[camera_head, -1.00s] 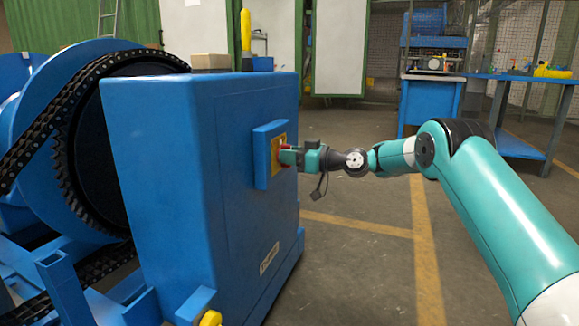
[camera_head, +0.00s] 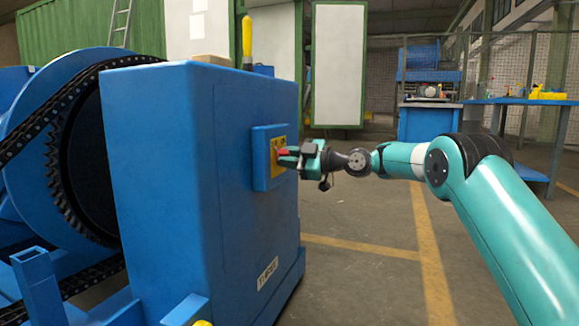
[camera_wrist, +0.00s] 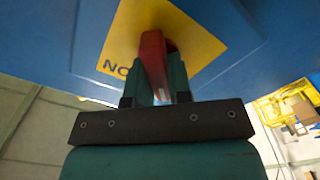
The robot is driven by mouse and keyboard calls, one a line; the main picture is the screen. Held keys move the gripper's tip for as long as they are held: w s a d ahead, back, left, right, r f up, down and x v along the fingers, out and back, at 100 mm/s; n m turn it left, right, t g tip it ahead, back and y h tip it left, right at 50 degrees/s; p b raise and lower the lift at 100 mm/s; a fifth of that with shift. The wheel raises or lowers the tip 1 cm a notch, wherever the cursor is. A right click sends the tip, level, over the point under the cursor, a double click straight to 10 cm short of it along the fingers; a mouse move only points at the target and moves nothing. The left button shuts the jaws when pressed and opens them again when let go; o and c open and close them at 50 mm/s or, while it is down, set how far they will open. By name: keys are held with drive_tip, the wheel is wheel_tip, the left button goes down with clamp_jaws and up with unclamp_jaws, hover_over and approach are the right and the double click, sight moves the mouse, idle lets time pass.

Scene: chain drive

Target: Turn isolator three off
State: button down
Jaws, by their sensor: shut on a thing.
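The isolator is a red handle (camera_wrist: 153,62) on a yellow plate (camera_wrist: 190,28), which carries dark letters starting "NO". It sits in a blue box (camera_head: 262,172) on the side of a large blue cabinet (camera_head: 160,150). My gripper (camera_head: 288,158) reaches in from the right and is shut on the red handle. In the wrist view the handle stands between the two green fingers (camera_wrist: 158,85), slightly tilted. The fingers hide its lower part. I cannot read an isolator number or the switch position.
A large chain wheel (camera_head: 75,150) stands left of the cabinet. A blue workbench (camera_head: 530,102) is at the back right. The floor (camera_head: 370,275) right of the cabinet is clear, with yellow lines.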

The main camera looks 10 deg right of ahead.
drive_tip(key=shift+s+a, duration=0.1)
idle(0.5)
drive_tip(key=c, duration=1)
unclamp_jaws()
drive_tip(key=shift+c, duration=0.2)
